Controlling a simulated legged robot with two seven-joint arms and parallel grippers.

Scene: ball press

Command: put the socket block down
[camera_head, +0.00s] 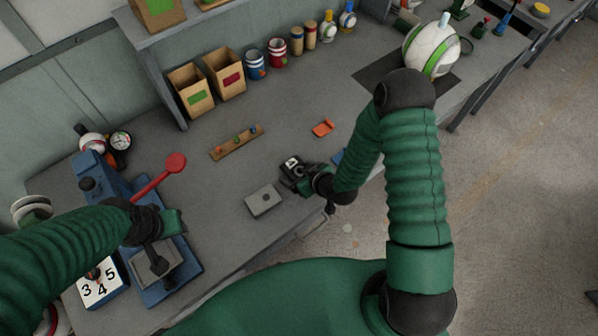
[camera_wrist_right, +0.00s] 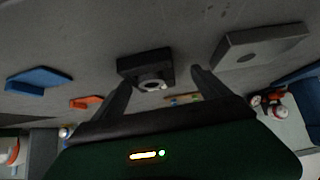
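A small dark block with a pale ring around a hole, which I take as the socket block (camera_wrist_right: 147,70), lies on the bench in the right wrist view. In the head view the dark block with white marks (camera_head: 291,164) sits just beyond my right gripper (camera_head: 297,178). In the wrist view my right gripper (camera_wrist_right: 160,80) is open, its fingertips either side of the block's near end. A gap shows between the right-hand finger and the block. My left gripper (camera_head: 154,258) is over the blue press (camera_head: 180,283); its fingers are unclear.
A grey plate with a hole (camera_head: 264,201) lies left of my right gripper. An orange piece (camera_head: 323,128) and a wooden strip with coloured pegs (camera_head: 236,142) lie farther back. A red lever (camera_head: 159,175) sticks out from the press. The bench's front edge is close.

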